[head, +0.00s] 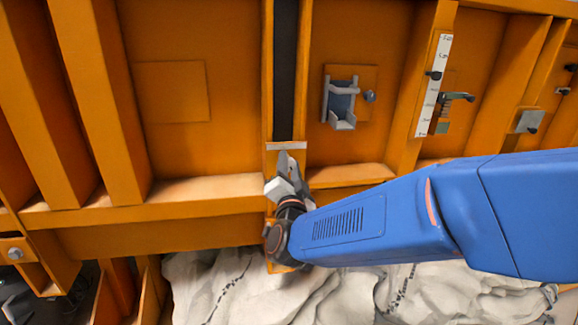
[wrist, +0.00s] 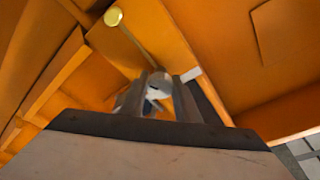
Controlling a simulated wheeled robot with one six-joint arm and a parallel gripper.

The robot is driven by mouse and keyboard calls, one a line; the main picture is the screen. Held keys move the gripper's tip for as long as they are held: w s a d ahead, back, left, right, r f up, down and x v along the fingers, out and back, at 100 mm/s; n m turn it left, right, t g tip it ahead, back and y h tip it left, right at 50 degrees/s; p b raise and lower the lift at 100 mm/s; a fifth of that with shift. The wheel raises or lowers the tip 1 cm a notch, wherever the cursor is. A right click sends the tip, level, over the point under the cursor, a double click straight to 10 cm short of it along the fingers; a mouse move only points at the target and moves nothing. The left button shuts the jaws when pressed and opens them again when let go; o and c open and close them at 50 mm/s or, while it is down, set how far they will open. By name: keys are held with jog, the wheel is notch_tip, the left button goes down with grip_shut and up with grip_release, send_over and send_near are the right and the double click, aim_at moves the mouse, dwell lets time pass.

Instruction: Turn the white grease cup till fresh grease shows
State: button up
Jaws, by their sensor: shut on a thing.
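My gripper (head: 287,168) is at the orange frame, just below the dark vertical strip in the head view. In the wrist view my gripper (wrist: 159,88) is shut on a small white rounded piece, the grease cup (wrist: 158,94), which shows between the fingers. Most of the cup is hidden by the fingers, and I cannot make it out in the head view. A thin pale line runs from near the cup up to a round yellowish spot (wrist: 113,16) on the orange metal. I cannot tell whether that spot is grease.
To the right on the orange wall are a grey bracket (head: 341,103), a white scale strip (head: 433,85) with dark pointers and a spring-like fitting (head: 453,110). An orange ledge (head: 205,190) runs across beside my gripper. Pale crumpled sheeting (head: 215,285) lies below.

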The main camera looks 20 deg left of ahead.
jog(key=o, duration=1.1)
jog(key=shift+c, duration=0.2)
jog(key=v, duration=1.7)
jog(key=shift+s, duration=0.2)
jog(key=shift+d, duration=0.15)
